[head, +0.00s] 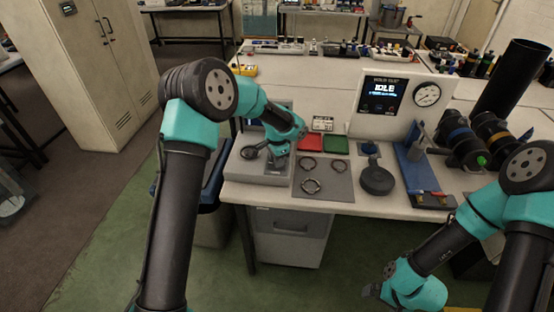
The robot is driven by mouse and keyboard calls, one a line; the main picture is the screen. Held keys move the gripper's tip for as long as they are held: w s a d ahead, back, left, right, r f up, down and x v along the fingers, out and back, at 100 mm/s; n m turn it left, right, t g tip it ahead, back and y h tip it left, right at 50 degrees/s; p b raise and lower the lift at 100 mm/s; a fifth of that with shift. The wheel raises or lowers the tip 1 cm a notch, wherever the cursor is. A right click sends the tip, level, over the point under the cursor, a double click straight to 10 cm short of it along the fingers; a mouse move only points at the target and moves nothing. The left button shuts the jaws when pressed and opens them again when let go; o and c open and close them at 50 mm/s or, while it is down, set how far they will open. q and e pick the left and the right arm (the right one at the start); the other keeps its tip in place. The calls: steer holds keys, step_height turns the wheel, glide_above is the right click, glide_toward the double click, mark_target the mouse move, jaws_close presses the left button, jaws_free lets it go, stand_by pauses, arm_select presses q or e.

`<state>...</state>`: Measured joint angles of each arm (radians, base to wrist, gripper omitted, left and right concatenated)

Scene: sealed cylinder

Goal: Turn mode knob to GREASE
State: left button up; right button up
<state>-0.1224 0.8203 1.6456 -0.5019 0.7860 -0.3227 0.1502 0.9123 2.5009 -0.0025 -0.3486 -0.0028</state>
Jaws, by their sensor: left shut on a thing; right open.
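The white control panel (361,126) stands upright on the bench, with a dark screen (384,95) reading "IDLE" and a round gauge (427,94) to its right. I cannot make out a mode knob or the word GREASE at this size. My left gripper (277,166) points down at the grey tray (248,180) on the bench's left end, well left of the panel. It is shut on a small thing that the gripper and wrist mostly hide. My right gripper (374,291) is open, low in front of the bench and away from the panel.
A grey mat (326,185) holds several dark rings. Red (311,142) and green (335,144) trays lie behind it. A dark round-based object (377,180), a blue stand (415,165) and dark cylinders (464,150) stand to the right. Bare bench shows behind the panel.

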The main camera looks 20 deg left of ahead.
stand_by(0.4)
arm_select(q)
steer(key=o, duration=0.9)
step_height(320, 180, up, 18)
steer(key=shift+f, duration=0.25)
steer(key=shift+f, duration=0.1)
